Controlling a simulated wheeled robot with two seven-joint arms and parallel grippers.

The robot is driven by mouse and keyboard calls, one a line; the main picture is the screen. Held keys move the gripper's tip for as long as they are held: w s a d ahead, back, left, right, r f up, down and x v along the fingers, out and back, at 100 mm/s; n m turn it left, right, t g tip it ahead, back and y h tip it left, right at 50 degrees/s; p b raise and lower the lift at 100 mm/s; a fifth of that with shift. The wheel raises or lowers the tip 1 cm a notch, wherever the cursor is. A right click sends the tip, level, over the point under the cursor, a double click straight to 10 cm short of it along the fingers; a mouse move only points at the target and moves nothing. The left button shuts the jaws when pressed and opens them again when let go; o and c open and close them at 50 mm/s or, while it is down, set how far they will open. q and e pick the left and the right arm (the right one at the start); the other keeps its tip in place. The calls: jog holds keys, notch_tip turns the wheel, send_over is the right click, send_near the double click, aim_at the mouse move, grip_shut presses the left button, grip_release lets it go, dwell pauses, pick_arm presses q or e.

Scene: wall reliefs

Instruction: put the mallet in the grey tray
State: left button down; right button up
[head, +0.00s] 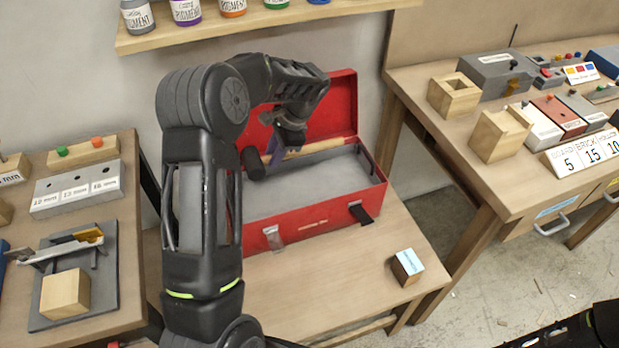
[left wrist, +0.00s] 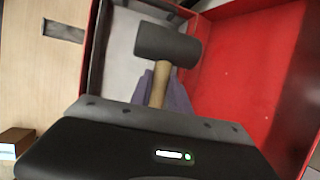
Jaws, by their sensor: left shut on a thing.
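The mallet has a dark cylindrical head (head: 253,163) and a pale wooden handle (head: 318,148). My left gripper (head: 277,150) is shut on the handle close to the head. The mallet lies roughly level over the grey interior, seemingly the grey tray (head: 310,186), of the open red toolbox (head: 320,225). I cannot tell whether it touches the grey surface. The left wrist view shows the mallet head (left wrist: 168,45) beyond the purple-grey fingers (left wrist: 178,95), with the handle between them. My right gripper is out of view; only part of that arm shows at bottom right.
The toolbox's raised lid (head: 335,105) stands behind the gripper. A small block with a light-blue top (head: 407,266) sits on the bench at front right. A shelf of pigment jars (head: 185,10) hangs above. Side tables hold wooden blocks (head: 502,132) and a grey label block (head: 77,188).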

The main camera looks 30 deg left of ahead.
pick_arm(q)
jog(key=shift+r, duration=0.1)
jog(key=shift+f+p, duration=0.3)
jog(key=shift+f, duration=2.85)
jog(key=shift+f, duration=1.85)
jog(key=shift+f, duration=0.15)
jog(key=c, duration=1.2)
grip_release()
jog(key=shift+c, duration=0.2)
jog(key=v, duration=1.2)
jog(key=shift+b, duration=0.3)
